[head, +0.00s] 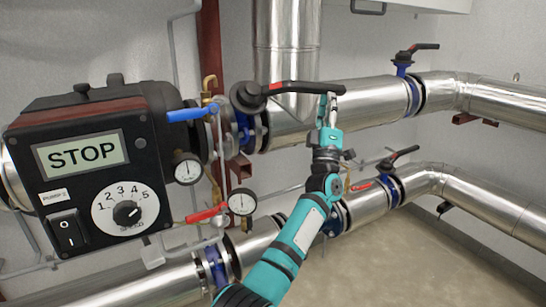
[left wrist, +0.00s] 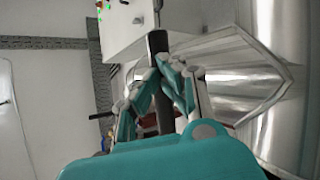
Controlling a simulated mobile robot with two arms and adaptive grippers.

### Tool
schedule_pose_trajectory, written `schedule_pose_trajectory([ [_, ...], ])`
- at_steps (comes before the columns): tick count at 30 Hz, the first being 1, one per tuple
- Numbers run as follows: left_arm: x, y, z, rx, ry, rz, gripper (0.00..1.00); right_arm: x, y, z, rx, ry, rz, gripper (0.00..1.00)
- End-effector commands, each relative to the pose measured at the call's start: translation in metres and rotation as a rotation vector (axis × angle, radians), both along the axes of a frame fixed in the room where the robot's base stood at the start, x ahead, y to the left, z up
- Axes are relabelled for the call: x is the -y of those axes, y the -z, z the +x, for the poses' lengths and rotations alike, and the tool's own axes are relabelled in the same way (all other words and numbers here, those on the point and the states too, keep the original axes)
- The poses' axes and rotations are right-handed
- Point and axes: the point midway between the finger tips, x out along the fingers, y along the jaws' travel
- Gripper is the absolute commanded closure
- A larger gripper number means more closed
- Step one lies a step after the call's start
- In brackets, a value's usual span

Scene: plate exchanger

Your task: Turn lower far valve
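The lower far valve (head: 394,188) is a blue body on the lower pipe, right of my left arm. Its black-and-red lever (head: 403,156) slants up to the right, clear of my gripper. My left gripper (head: 331,98) is at the free end of the upper near valve's lever (head: 290,88), higher and further left. In the left wrist view, a dark bar (left wrist: 157,42) runs between the finger pair (left wrist: 165,68), whose tips are close together. I cannot tell whether the fingers grip it. My right gripper is not in view.
The upper far valve's lever (head: 422,47) stands above the upper pipe (head: 365,95). Another red lever (head: 362,187) lies just right of my arm. A pump control box (head: 85,170) reading STOP and gauges (head: 242,202) are at left. Floor shows clear below the lower pipe.

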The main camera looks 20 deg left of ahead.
Motion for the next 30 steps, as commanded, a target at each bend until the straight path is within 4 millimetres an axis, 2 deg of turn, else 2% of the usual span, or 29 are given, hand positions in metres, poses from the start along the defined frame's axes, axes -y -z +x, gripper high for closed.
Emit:
schedule_pose_trajectory([
  [3,-0.003,-0.012,0.006,0.005,0.001,0.003,1.00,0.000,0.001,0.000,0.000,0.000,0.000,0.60],
  [12,-0.009,-0.024,0.014,0.007,0.000,0.003,1.00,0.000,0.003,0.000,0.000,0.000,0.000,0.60],
  [30,-0.010,-0.026,0.015,0.010,-0.001,0.001,1.00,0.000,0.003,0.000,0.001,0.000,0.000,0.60],
])
